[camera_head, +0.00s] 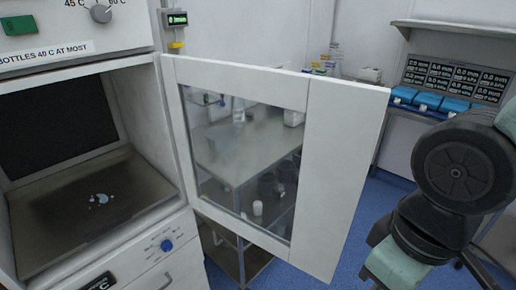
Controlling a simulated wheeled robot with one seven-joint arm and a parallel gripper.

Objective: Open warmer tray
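The warmer (146,120) is a white cabinet at the left. Its door (340,165), white with a glass window, stands swung open toward the right. The upper compartment is open to view, with a dark back wall and a brownish metal tray or floor (60,235). A small pale, shiny patch lies on that surface; I cannot tell what it is. My dark and pale green arm links are at the right; my gripper's fingers do not show.
A metal table (240,150) with bottles and dark containers shows through the door's glass. Blue boxes (428,101) sit on a counter at the back right, below several displays. Blue floor shows between the door and my arm.

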